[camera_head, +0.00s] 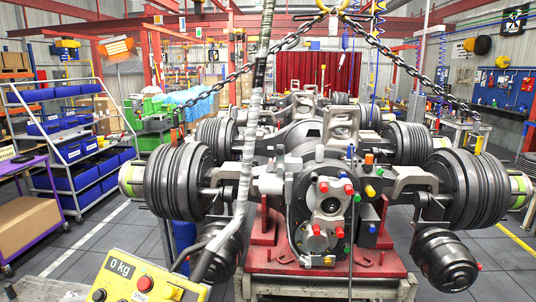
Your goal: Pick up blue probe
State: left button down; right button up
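A thin, dark, upright rod (352,195) with a bluish top stands in front of the axle's central housing. I cannot tell for sure whether it is the blue probe. The axle (300,135) has a grey housing with red, yellow, green and blue caps, and large ribbed drums at both ends. It rests on a red stand (262,240). Neither of my grippers is in view.
A yellow control box (142,285) reading "0 kg" is at the lower left, with a grey hose rising past the axle. Chains (405,65) hang from a yellow hook above. A shelf with blue bins (75,152) stands left. Floor is clear between shelf and axle.

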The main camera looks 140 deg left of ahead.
aim_at(347, 159)
jog(key=u, duration=4)
jog(key=i+l, duration=0.25)
jog(key=i, duration=0.25)
jog(key=i+l, duration=0.3)
jog(key=i, duration=0.2)
